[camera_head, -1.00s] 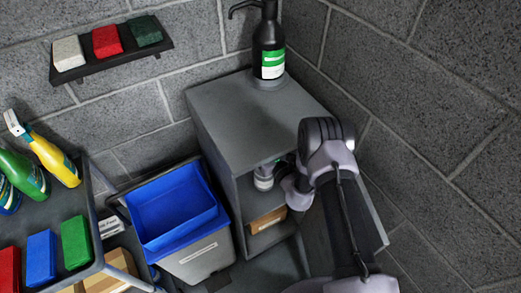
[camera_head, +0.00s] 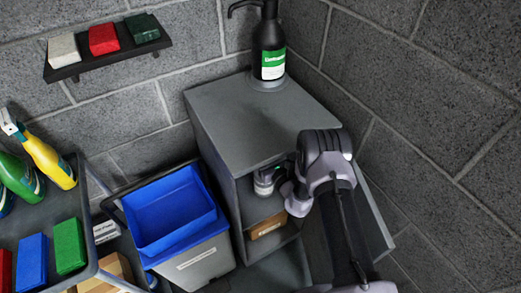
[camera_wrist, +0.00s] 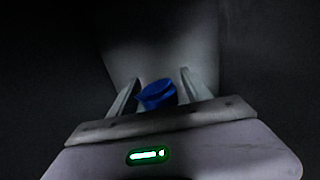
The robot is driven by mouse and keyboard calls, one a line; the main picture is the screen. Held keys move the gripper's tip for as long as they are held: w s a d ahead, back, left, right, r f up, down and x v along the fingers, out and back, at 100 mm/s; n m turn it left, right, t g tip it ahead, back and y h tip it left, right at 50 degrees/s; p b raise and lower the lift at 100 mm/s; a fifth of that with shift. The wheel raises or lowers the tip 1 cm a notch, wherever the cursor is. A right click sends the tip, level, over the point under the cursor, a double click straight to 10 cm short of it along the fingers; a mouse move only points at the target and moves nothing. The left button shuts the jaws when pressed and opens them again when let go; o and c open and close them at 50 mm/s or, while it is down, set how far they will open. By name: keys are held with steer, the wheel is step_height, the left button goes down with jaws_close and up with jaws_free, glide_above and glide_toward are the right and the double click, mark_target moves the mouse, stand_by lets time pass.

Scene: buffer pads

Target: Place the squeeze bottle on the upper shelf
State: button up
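A small pale bottle (camera_head: 263,183), which looks like the squeeze bottle, stands upright on the upper shelf inside the grey cabinet (camera_head: 250,120). Its top is partly hidden under the cabinet's top panel. My gripper (camera_wrist: 160,92) reaches into the cabinet opening from the right; in the head view my wrist hides its fingers. In the wrist view a blue cap (camera_wrist: 157,96) shows between the two fingers, with a dark gap on each side. The fingers look apart and not pressed on it.
A cardboard box (camera_head: 268,225) lies on the lower shelf. A dark pump bottle (camera_head: 269,50) stands on the cabinet top. A blue and grey bin (camera_head: 196,262) stands left of the cabinet. A cart (camera_head: 84,168) with spray bottles and coloured pads is farther left.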

steer(key=shift+r, duration=0.2)
steer(key=p+v, duration=0.4)
steer(key=v, duration=0.8)
